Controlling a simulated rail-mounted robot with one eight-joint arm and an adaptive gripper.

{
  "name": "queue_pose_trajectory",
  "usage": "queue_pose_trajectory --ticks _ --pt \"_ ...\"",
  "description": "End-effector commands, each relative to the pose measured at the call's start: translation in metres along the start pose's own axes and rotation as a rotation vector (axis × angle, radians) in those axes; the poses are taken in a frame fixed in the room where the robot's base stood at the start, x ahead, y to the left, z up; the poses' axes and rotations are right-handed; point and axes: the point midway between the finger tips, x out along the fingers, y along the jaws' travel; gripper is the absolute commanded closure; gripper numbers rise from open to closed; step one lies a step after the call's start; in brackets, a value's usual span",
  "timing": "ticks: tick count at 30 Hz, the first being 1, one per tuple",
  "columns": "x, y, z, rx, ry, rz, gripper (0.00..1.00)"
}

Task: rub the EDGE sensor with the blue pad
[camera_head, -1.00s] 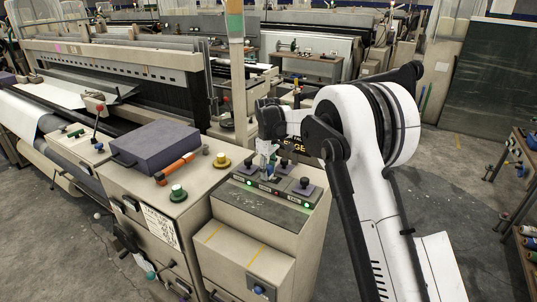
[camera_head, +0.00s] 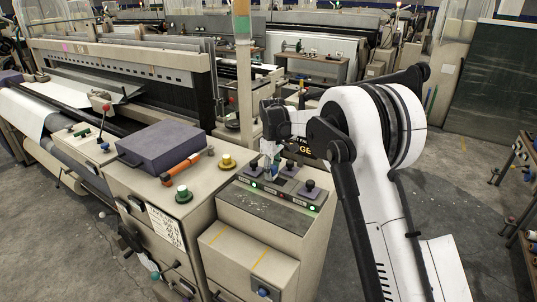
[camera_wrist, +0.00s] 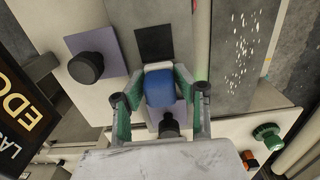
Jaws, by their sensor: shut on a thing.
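My gripper (camera_wrist: 160,88) is shut on the blue pad (camera_wrist: 159,86), which sits between its green fingers in the wrist view. A dark square patch (camera_wrist: 154,43) lies on the grey panel just beyond the pad; I cannot tell if it is the EDGE sensor or whether the pad touches the panel. A sign reading EDGE (camera_wrist: 25,105) shows at the left; it is partly hidden by my arm in the head view (camera_head: 305,149). In the head view my gripper (camera_head: 268,172) points down over the console top (camera_head: 262,202).
Black knobs on purple plates stand close by, one left of the pad (camera_wrist: 87,67) and one below it (camera_wrist: 168,125). A purple box (camera_head: 160,146), an orange-handled tool (camera_head: 184,167) and green (camera_head: 183,194) and yellow (camera_head: 227,162) knobs stand left of the console.

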Motion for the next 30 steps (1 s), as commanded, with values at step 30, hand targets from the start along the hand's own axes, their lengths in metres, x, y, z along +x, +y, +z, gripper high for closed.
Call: queue_pose_trajectory --ticks 30 --pt "-0.075 0.004 0.005 0.007 0.000 0.000 1.00"
